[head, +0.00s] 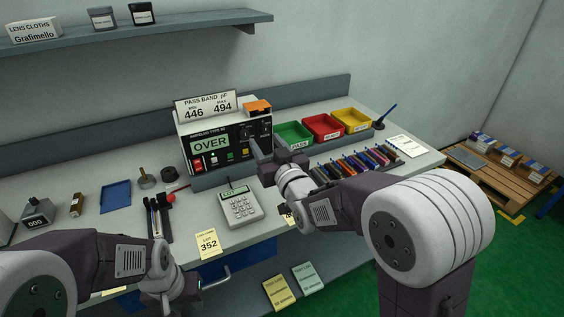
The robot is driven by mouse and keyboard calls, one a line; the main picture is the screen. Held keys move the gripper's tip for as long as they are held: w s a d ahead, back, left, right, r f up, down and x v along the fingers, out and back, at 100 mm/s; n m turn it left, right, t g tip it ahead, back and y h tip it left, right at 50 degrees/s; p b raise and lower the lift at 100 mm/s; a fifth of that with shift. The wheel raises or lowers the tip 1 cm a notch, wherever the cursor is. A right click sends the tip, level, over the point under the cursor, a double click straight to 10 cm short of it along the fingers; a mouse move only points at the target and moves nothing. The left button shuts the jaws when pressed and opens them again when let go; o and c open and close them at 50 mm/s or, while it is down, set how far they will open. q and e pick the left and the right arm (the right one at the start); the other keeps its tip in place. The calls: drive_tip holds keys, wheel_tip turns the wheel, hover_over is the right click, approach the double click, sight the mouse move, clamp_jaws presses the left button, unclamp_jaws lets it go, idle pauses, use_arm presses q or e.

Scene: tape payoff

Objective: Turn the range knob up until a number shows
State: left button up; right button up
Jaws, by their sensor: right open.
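The meter (212,160) stands at the back of the bench, with its dark front panel facing me. Its green display (209,144) reads OVER. A sign on top gives a pass band in pF of 446 to 494. My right gripper (266,146) is open at the right part of the panel, with its fingers close to the front. The range knob cannot be made out clearly; the gripper covers part of that area, and I cannot tell whether it touches a knob. My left gripper (178,297) is low at the bench's front edge, and its jaws are unclear.
Green (293,134), red (323,128) and yellow (351,121) bins stand right of the meter. A row of coloured parts (352,164) lies before them. A calculator-like device (241,206) sits below the meter. A blue tray (115,196) and tools (158,216) lie left.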

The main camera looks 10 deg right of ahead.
sight(246, 136)
drive_tip(key=shift+y, duration=0.3)
drive_tip(key=w+a+f, duration=0.1)
drive_tip(key=w, duration=0.1)
drive_tip(key=w+a+f, duration=0.1)
drive_tip(key=w+a, duration=0.1)
drive_tip(key=w, duration=0.1)
drive_tip(key=w+a+f, duration=0.1)
drive_tip(key=w+a, duration=0.1)
drive_tip(key=w, duration=0.1)
drive_tip(key=shift+w, duration=0.15)
clamp_jaws()
